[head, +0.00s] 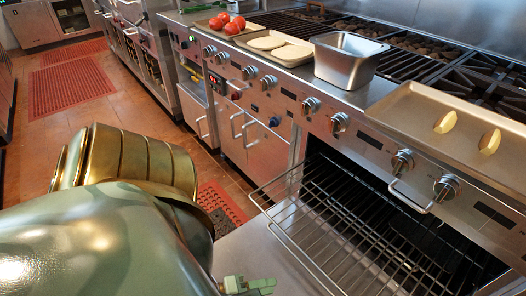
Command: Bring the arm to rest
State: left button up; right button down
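My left arm fills the lower left of the head view. A small part of my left gripper (250,286) shows at the bottom edge, in front of the open oven. Most of it is cut off by the frame and hidden behind the arm, so I cannot tell whether it is open or shut. I see nothing held in the visible part. My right gripper is not in view.
An open oven door (245,250) and a pulled-out wire rack (330,235) lie close by my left gripper. Above are a tray with potato pieces (410,112), a metal pan (345,62), flatbreads (266,43) and tomatoes (231,28). Red mats (70,85) lie on the floor.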

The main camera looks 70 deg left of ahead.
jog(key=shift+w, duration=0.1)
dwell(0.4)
